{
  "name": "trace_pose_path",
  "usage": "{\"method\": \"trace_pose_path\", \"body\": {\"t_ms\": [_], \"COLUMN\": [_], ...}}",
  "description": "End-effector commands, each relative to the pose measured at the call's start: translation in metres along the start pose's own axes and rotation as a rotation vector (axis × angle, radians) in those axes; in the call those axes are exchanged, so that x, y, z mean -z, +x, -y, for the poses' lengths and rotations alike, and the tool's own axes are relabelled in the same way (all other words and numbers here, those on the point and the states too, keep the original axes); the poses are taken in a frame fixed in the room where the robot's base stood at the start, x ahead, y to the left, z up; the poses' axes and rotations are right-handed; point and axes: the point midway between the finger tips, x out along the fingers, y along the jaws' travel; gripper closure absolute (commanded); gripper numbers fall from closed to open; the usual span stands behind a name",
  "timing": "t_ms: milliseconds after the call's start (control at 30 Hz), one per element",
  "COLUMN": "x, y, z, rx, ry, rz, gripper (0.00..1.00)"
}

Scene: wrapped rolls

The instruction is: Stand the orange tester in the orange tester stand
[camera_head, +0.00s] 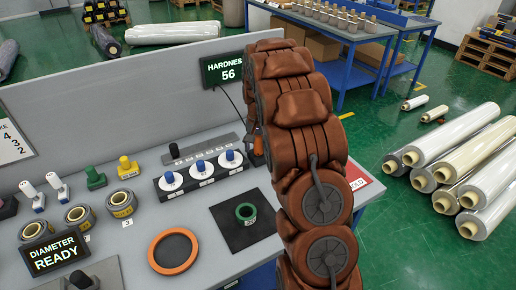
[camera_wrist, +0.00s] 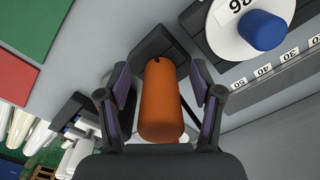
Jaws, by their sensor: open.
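The orange tester (camera_wrist: 160,105) lies between the two fingers of my gripper (camera_wrist: 160,82) in the wrist view. The fingers are open, with a gap showing on each side of it. A dark stand (camera_wrist: 152,42) shows at the tester's far end; I cannot tell whether the tester is seated in it. In the head view a small orange part of the tester (camera_head: 258,146) shows at the left edge of my arm, beside the hardness display (camera_head: 226,69). My arm hides the gripper and most of the stand there.
Left of my arm are a black rack (camera_head: 203,178) of white discs with blue knobs, a green ring (camera_head: 246,212) on a black pad, and an orange-rimmed disc (camera_head: 172,250). A grey partition (camera_head: 120,85) runs along the table's back. Wrapped rolls (camera_head: 440,150) lie on the floor at right.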

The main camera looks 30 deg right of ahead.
Motion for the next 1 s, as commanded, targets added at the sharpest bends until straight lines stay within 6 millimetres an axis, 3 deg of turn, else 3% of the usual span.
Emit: {"method": "trace_pose_path", "body": {"t_ms": [533,733,1000], "x": [0.001,0.001,0.0], "y": [-0.094,-0.111,-0.115], "z": [0.0,0.0,0.0], "rx": [0.003,0.002,0.001], "ry": [0.0,0.0,0.0], "rz": [-0.007,-0.004,-0.003], "gripper": [0.35,0.35,0.35]}}
